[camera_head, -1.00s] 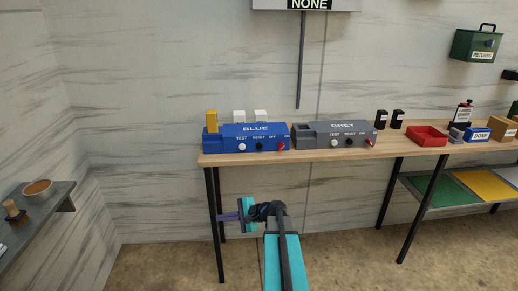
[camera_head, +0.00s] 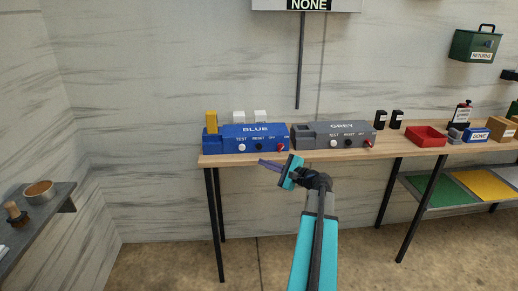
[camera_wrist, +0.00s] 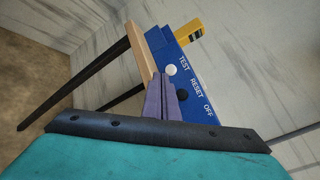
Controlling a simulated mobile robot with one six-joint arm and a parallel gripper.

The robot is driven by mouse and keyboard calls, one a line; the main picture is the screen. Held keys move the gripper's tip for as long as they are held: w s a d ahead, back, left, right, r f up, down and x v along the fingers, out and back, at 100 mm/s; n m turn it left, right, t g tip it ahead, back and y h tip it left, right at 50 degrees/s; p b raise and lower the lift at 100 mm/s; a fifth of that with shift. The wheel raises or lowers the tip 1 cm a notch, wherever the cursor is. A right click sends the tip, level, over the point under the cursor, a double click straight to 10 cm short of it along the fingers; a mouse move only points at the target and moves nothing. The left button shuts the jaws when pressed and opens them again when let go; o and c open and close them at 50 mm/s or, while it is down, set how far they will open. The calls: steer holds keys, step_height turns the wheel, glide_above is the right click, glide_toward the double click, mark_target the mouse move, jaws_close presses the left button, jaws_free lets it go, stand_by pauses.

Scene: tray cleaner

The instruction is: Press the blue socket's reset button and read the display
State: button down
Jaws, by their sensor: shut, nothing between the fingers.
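The blue socket (camera_head: 222,141) stands on the left end of the wooden table. It has a white button under TEST, a black reset button (camera_head: 258,147) under RESET and a red switch at the right. My gripper (camera_head: 262,162) is shut and empty, in front of the table edge just below the socket's front. In the wrist view the purple fingers (camera_wrist: 160,78) point at the blue socket (camera_wrist: 186,62), near the white button and beside the black reset button (camera_wrist: 182,95). Contact cannot be told. The display (camera_head: 307,5) above the table reads NONE.
A grey socket (camera_head: 340,127) stands right of the blue one on the table (camera_head: 300,157). A yellow block (camera_head: 211,121) sits upright on the blue socket's left end. A red tray (camera_head: 427,137) and several small items stand farther right.

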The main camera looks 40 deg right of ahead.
mark_target(263, 158)
steer(key=shift+w, duration=0.1)
steer(key=shift+w+d+p, duration=0.2)
steer(key=shift+w+d, duration=1.25)
steer(key=shift+w, duration=0.2)
steer(key=shift+w+d+p, duration=0.15)
steer(key=shift+w+d, duration=1.25)
steer(key=shift+w, duration=0.25)
steer(key=shift+w+d, duration=0.55)
steer(key=shift+w, duration=0.2)
stand_by(1.4)
steer(key=shift+s, duration=0.1)
steer(key=shift+s+a+b, duration=0.3)
steer(key=shift+s+a, duration=0.25)
steer(key=shift+s, duration=0.1)
stand_by(0.5)
steer(key=shift+s+a+b, duration=0.15)
steer(key=shift+s+a, duration=0.65)
steer(key=shift+s, duration=0.2)
steer(key=shift+s+a+b, duration=0.15)
steer(key=shift+s+a, duration=0.65)
steer(key=shift+s, duration=0.15)
